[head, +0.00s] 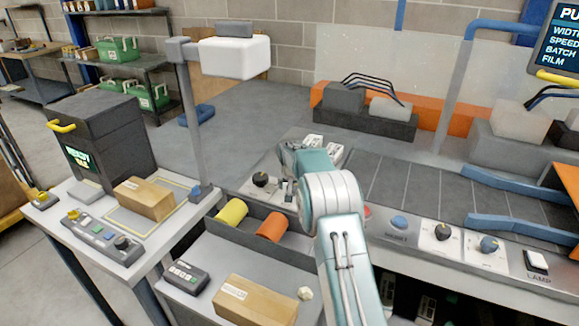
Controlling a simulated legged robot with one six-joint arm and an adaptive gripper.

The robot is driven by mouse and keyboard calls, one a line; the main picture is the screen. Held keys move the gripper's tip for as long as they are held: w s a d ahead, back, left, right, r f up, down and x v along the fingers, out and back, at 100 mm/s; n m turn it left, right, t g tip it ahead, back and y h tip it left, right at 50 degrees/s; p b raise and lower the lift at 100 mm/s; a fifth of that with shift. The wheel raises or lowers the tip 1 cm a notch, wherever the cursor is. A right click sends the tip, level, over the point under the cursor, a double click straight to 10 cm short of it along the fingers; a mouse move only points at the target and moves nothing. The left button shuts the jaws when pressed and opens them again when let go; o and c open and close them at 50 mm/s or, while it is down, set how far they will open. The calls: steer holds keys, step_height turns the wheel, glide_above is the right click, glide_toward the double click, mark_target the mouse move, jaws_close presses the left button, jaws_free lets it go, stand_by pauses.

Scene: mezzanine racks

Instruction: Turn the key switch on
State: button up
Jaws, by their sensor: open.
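A white plate with a black knob (260,180) sits at the left end of the sloped control panel; it may be the key switch, but it is too small to be sure. My gripper (279,186) is just right of this knob, pointing down at the panel and partly hidden by my arm. Its jaws are open and look empty. I cannot tell whether it touches the knob. Two more dark rotary knobs sit further right on white plates, one with a yellow mark (442,231) and one blue-grey (488,244).
A red button (367,211), a blue button (399,222) and a lamp rocker switch (536,262) share the panel. Yellow (231,212) and orange (272,227) rolls lie in a trough below. A grey post (192,120) stands left. A conveyor (400,185) runs behind.

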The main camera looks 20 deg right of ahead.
steer(key=n+y, duration=0.1)
steer(key=n, duration=0.3)
steer(key=shift+d+y, duration=0.15)
steer(key=shift+y, duration=0.25)
steer(key=s+v, duration=0.1)
steer(key=v, duration=1.1)
steer(key=s+a+r, duration=0.4)
steer(key=s+r, duration=0.2)
steer(key=s, duration=0.1)
steer(key=s+a+r, duration=0.4)
steer(key=s+r, duration=0.1)
steer(key=s, duration=0.3)
steer(key=shift+a+r+t, duration=0.35)
steer(key=shift+t, duration=0.05)
steer(key=s+a+f, duration=0.1)
steer(key=s+a, duration=0.2)
steer(key=s, duration=1.1)
steer(key=s+a+f, duration=0.1)
steer(key=s+a, duration=0.2)
steer(key=s, duration=1.1)
steer(key=shift+a+f+n+t, duration=0.2)
steer(key=shift+f+n+t, duration=0.1)
steer(key=shift+f+t, duration=0.1)
